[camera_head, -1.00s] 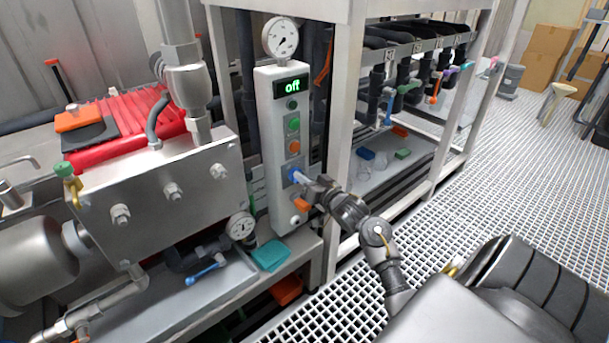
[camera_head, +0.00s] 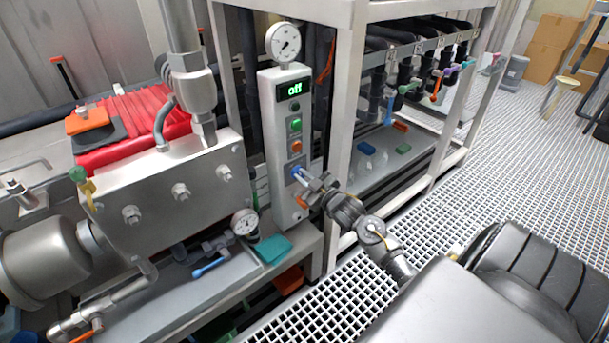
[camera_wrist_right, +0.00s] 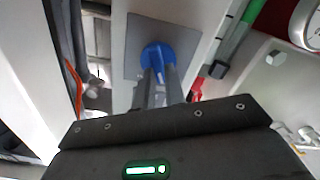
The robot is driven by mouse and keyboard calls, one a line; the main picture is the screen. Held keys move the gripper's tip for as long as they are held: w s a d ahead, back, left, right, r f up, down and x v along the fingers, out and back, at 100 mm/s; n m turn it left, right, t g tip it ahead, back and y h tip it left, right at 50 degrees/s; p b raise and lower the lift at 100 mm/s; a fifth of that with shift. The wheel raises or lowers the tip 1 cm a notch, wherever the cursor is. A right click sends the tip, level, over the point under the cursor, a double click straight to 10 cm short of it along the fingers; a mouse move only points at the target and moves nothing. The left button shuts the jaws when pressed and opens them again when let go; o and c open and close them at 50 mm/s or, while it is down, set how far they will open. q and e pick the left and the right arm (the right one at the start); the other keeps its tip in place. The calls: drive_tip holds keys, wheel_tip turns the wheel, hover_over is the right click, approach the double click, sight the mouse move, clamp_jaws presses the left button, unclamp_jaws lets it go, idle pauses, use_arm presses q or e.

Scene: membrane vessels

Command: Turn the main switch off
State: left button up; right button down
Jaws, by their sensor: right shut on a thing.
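The main switch is a blue knob (camera_head: 296,171) on the front of the upright grey control box (camera_head: 284,215). My right gripper (camera_head: 304,178) reaches it from the lower right and is shut on it. In the right wrist view the round blue knob (camera_wrist_right: 158,52) sits on a grey square plate, with both gripper fingers (camera_wrist_right: 160,78) close together against it. The fingers hide part of the knob, so its exact angle is hard to read. The display (camera_head: 292,89) at the top of the box reads "off" in green. My left gripper is not in view.
Green and orange buttons (camera_head: 295,146) sit above the switch. An orange part (camera_head: 302,202) lies just below it, close to my gripper. A white frame post (camera_head: 342,130) stands close on the right. A pressure gauge (camera_head: 284,42) tops the box. The grating floor on the right is largely open.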

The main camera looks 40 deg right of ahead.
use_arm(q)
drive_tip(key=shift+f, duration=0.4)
use_arm(e)
drive_tip(key=shift+n, duration=0.5)
drive_tip(key=c, duration=1.5)
unclamp_jaws()
drive_tip(key=shift+o, duration=0.2)
